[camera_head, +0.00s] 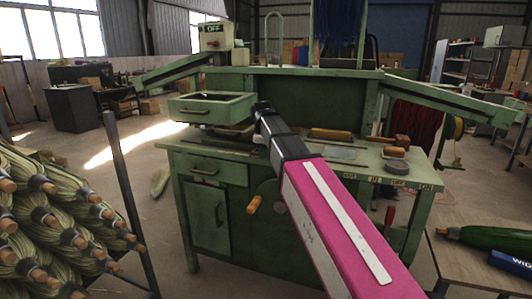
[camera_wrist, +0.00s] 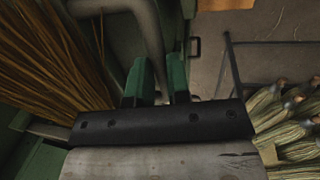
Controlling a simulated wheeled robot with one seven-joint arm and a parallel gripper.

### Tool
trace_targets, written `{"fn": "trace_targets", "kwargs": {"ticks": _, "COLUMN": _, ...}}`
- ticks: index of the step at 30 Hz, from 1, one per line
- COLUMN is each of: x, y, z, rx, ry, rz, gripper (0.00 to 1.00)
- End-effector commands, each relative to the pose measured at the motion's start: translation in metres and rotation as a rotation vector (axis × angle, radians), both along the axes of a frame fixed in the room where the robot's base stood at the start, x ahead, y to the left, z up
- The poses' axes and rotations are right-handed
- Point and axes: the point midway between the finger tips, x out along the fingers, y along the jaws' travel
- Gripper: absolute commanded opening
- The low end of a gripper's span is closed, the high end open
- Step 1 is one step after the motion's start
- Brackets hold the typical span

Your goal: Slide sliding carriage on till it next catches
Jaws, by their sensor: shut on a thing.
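The green broom-winding machine (camera_head: 225,173) stands in the middle of the head view. My gripper (camera_head: 262,108) is at its bench, beside the open green tray (camera_head: 212,107). In the wrist view, my gripper (camera_wrist: 160,82) has two green fingers on either side of a grey bent bar (camera_wrist: 150,28), and is shut on it. The bar comes from the upper left and runs down between the fingers. I cannot tell for sure which part is the sliding carriage; my arm and gripper hide part of the bench.
Broom straw (camera_wrist: 45,55) fans out left of the fingers in the wrist view. A rack of bundled brooms (camera_head: 50,225) stands at the left. A side table (camera_head: 465,260) is at the right.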

Motion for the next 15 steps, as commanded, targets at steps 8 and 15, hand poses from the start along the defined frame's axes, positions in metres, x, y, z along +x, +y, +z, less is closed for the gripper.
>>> {"fn": "trace_targets", "kwargs": {"ticks": 8, "x": 0.014, "y": 0.035, "z": 0.001, "rx": 0.004, "ry": 0.000, "rz": 0.003, "gripper": 0.00}}
{"fn": "trace_targets", "kwargs": {"ticks": 15, "x": 0.013, "y": 0.034, "z": 0.000, "rx": 0.003, "ry": -0.001, "rz": 0.001, "gripper": 0.00}}
